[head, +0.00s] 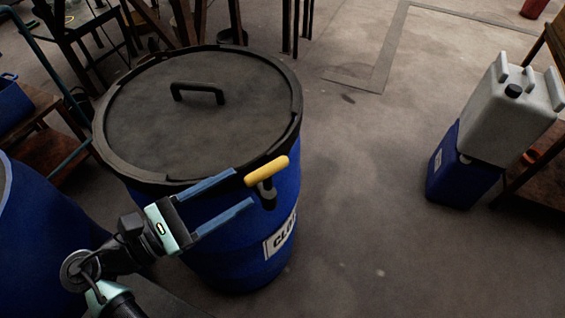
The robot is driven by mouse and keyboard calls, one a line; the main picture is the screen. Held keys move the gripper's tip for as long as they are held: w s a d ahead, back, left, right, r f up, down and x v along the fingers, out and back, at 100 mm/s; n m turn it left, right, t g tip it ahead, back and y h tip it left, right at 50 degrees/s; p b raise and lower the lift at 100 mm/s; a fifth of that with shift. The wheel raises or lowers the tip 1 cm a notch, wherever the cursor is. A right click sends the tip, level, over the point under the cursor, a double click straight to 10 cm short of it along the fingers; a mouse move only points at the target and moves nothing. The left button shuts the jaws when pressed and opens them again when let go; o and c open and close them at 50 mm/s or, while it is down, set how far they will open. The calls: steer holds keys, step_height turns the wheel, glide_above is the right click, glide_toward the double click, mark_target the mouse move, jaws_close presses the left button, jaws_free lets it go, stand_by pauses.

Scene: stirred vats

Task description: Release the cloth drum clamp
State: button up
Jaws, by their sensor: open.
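The cloth drum (235,255) is a blue barrel with a partly hidden label (280,238) on its front. A dark lid (150,110) with a black handle (198,90) covers its top, with a dark ring around the rim. The clamp's yellow lever (267,171) sticks out at the rim's front right, above a dark bracket (267,194). My gripper (245,187) reaches in from the lower left. Its two blue fingers are apart, one tip close to the yellow lever and the other below, near the bracket. I cannot tell whether they touch.
Another blue drum (30,240) stands at the left edge. A white jerrycan (508,110) sits on a blue container (462,170) at the right, beside a shelf (540,180). A table and wooden legs stand behind the drum. The floor (370,220) between drum and jerrycan is clear.

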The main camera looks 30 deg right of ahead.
mark_target(283, 158)
steer(key=d, duration=0.3)
steer(key=w+d, duration=0.1)
steer(key=d, duration=0.7)
steer(key=shift+w+b, duration=0.35)
jaws_close()
